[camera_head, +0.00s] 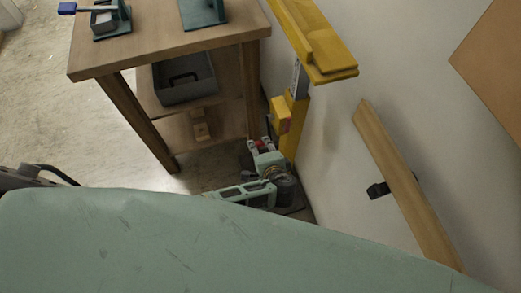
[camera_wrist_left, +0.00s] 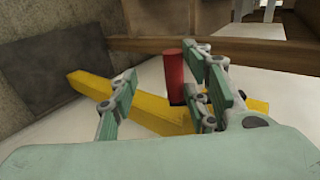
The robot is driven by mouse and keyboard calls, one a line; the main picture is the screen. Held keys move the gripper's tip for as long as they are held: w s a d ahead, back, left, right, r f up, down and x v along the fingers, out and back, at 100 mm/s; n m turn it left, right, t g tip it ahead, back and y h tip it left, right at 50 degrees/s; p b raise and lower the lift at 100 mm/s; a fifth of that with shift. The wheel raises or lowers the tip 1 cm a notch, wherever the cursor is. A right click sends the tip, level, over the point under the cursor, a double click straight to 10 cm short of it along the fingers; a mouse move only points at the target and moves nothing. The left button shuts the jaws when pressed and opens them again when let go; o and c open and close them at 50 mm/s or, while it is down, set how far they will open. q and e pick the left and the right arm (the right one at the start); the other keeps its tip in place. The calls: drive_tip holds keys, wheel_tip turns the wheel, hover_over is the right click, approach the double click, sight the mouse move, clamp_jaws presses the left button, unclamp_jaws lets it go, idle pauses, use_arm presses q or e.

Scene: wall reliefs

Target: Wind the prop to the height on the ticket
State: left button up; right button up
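The yellow prop (camera_head: 291,125) stands against the white wall, with a grey section (camera_head: 299,82) below its long yellow head (camera_head: 315,43). A red upright handle (camera_wrist_left: 174,75) shows in the left wrist view between the fingers, closer to the right-hand one; I cannot tell whether it touches. Yellow bars (camera_wrist_left: 140,104) lie behind and below it. My left gripper (camera_head: 262,147) is low beside the prop's foot; its fingers are apart in the left wrist view (camera_wrist_left: 168,92). No readable ticket shows. My right gripper is not in view.
A wooden bench (camera_head: 170,45) stands left of the prop, with a grey bin (camera_head: 184,92) on its shelf. A wooden board (camera_head: 405,190) with a black fitting (camera_head: 378,190) leans along the wall. Bare floor (camera_head: 85,130) lies left of the bench.

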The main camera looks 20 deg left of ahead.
use_arm(q)
drive_tip(key=shift+s+d+f, duration=0.1)
drive_tip(key=shift+s+f, duration=0.05)
drive_tip(key=v, duration=1.2)
drive_tip(key=shift+c, duration=0.6)
